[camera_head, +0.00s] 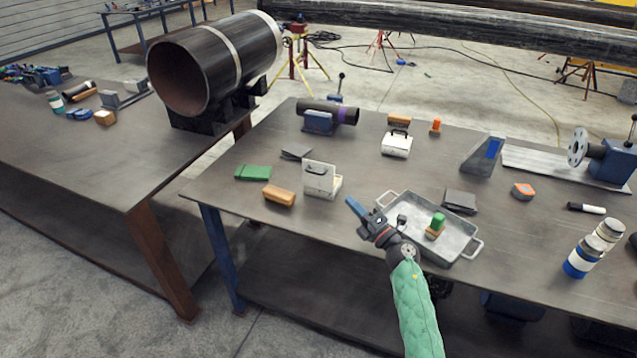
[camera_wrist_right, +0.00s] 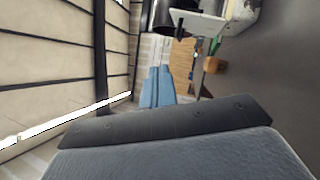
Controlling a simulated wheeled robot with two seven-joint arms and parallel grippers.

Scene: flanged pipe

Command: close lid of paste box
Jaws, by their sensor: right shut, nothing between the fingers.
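A small white box (camera_head: 336,190) stands on the near table, left of the tray. Its lid (camera_head: 318,177) is open and stands upright, with a dark handle on its face. My right gripper (camera_head: 352,205) is shut and empty, to the right of the box and a little in front of it, apart from it. Its blue fingers (camera_wrist_right: 157,88) also show together in the right wrist view. A white object (camera_wrist_right: 205,22) is cut off at the top of that view; I cannot tell whether it is the box. My left gripper is out of view.
A grey metal tray (camera_head: 467,248) holding a green-topped brush (camera_head: 437,224) lies beside my right forearm. A tan block (camera_head: 279,195) and a green block (camera_head: 253,172) lie left of the box. A closed white box (camera_head: 396,146) stands behind. The tabletop between the two boxes is mostly clear.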

